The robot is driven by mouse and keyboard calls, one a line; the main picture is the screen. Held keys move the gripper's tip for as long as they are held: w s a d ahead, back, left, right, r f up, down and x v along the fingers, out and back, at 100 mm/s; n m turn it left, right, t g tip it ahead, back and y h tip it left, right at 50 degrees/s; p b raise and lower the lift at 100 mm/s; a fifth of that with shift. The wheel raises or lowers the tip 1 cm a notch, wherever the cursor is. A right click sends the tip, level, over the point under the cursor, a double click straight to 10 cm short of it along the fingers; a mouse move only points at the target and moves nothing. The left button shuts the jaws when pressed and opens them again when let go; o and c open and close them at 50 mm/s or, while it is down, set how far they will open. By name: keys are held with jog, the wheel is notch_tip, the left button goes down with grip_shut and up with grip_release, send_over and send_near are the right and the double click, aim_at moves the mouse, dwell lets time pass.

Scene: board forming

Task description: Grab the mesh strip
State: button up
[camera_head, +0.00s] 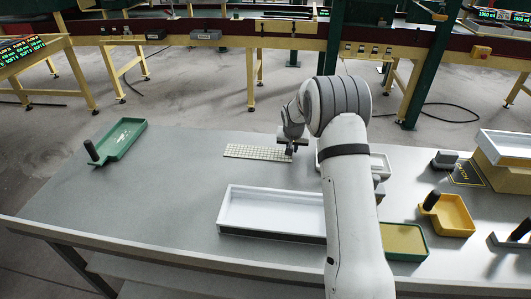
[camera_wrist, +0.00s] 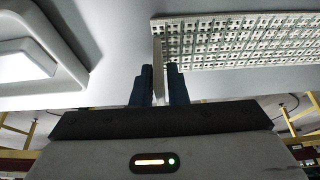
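The mesh strip (camera_head: 258,152) is a pale, flat, perforated strip at the far edge of the grey table in the head view. Its holes show large at the upper right of the wrist view (camera_wrist: 240,40). My gripper (camera_head: 291,143) is at the strip's right end. In the wrist view, the two dark fingers of my gripper (camera_wrist: 160,85) stand close on both sides of a thin light upright piece at the strip's end and appear shut on it. The strip looks to be lying at table level; whether it is clear of the surface cannot be told.
A white tray (camera_head: 232,208) lies nearer, left of my arm. A grey-white tray (camera_head: 378,163) sits right of the gripper. A green scoop-like tray (camera_head: 122,140) is at the left. A yellow tray (camera_head: 455,214) and boxes crowd the right. The table's left middle is clear.

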grip_shut()
jog(key=shift+r, duration=0.15)
